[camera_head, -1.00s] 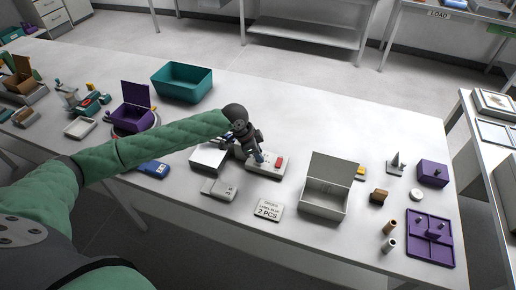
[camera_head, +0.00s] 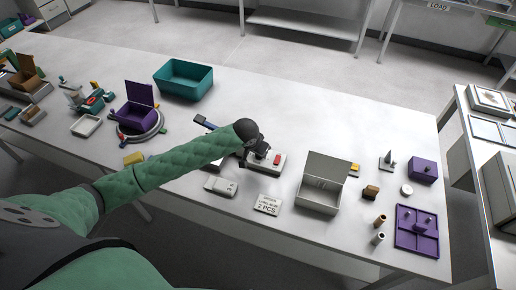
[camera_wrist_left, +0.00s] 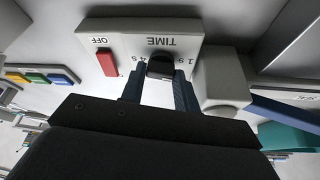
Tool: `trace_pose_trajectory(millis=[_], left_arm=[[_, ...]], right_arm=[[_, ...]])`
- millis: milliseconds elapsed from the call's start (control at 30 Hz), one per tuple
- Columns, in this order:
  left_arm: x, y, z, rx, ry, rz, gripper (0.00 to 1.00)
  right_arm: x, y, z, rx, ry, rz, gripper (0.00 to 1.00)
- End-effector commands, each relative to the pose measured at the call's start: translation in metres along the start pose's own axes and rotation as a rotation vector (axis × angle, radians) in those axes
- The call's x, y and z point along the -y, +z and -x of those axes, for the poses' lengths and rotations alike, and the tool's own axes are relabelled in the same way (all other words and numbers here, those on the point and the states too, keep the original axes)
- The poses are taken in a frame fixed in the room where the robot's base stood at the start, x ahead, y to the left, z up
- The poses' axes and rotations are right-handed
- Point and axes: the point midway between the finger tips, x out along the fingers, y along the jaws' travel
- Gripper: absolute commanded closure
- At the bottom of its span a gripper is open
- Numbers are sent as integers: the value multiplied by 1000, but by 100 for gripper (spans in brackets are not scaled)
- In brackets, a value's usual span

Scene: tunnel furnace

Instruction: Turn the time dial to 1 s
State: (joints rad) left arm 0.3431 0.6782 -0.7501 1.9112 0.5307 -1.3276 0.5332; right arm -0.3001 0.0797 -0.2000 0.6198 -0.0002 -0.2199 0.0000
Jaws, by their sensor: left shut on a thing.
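The time dial (camera_wrist_left: 160,66) is a dark knob on a white control box (camera_wrist_left: 112,25), under an upside-down TIME label. My left gripper (camera_wrist_left: 158,88) is shut on the dial, one finger at each side, in the left wrist view. Upside-down marks, including a 1 at the right and a 4 at the left, flank the dial. Its pointer setting cannot be read. In the head view, my left gripper (camera_head: 260,152) is over the control box (camera_head: 262,168), and the hand hides the dial. My right gripper is not in view.
A red switch (camera_wrist_left: 107,62) with an OFF label sits beside the dial. A grey box with an open lid (camera_head: 319,200) stands to the right in the head view. A flat grey device (camera_head: 221,187) and a label card (camera_head: 267,205) lie in front.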

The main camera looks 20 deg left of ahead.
Motion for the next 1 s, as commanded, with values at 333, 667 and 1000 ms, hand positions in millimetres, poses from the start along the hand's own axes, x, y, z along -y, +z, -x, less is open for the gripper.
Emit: trace_pose_trajectory(millis=[333, 667, 1000], left_arm=[[-1, -2, 1, -4, -70, 174, 92], [0, -2, 1, -4, -93, 223, 92], [0, -2, 1, -4, -94, 224, 92]], right_arm=[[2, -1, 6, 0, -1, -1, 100], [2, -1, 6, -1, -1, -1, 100], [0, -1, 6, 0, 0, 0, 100]])
